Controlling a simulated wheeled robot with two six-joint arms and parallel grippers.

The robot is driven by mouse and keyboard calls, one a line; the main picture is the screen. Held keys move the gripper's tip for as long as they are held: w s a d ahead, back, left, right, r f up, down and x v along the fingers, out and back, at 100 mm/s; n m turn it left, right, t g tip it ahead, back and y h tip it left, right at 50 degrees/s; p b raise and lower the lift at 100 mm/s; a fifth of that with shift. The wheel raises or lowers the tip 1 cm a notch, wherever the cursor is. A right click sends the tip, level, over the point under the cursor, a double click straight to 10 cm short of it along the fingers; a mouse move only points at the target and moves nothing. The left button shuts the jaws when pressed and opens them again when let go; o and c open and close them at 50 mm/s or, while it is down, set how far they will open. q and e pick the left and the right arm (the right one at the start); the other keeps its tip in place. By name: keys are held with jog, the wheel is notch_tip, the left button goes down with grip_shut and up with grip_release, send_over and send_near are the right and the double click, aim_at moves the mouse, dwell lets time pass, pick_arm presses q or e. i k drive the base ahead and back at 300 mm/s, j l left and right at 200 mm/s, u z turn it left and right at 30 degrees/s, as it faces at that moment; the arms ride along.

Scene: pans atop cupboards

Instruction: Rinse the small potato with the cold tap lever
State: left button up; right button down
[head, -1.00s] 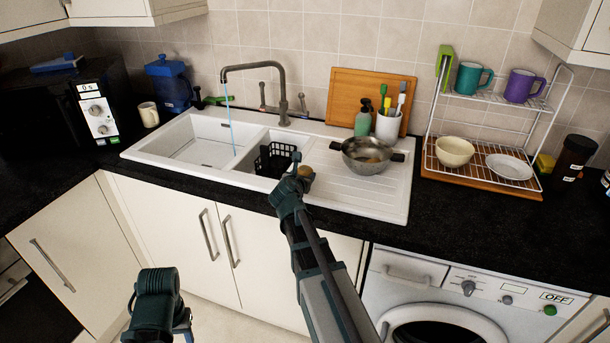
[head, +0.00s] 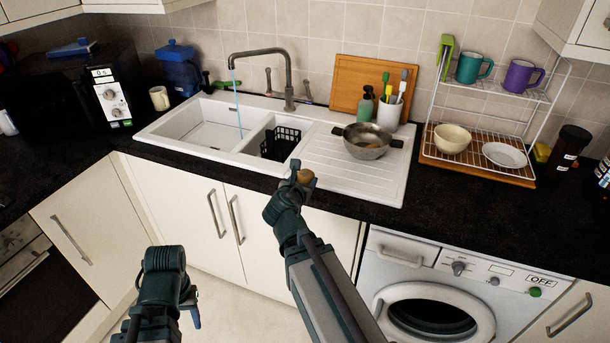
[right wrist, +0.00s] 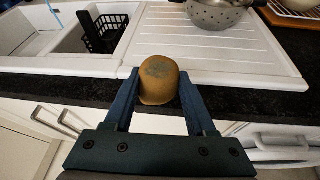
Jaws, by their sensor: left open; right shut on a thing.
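The small brown potato (head: 306,178) is held between the fingers of my right gripper (head: 300,174), in front of the sink's front edge. In the right wrist view the potato (right wrist: 159,80) sits between the two blue fingers. The tap (head: 262,54) has a thin stream of water (head: 237,105) falling at the divide between the two basins. My left gripper (head: 192,303) is open and empty, low in front of the cupboards.
A black basket (head: 281,143) stands in the right basin of the white sink (head: 160,134). A metal colander (head: 366,141) sits on the drainer. A soap bottle, a brush cup (head: 390,114) and a chopping board (head: 362,75) stand behind. The left basin is clear.

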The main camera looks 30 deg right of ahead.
aim_at(310, 99)
jog(key=i+j, duration=0.15)
jog(key=i, duration=0.3)
jog(key=i+j, duration=0.2)
jog(key=i, duration=0.3)
jog(key=i+j, duration=0.15)
jog(key=i, duration=0.3)
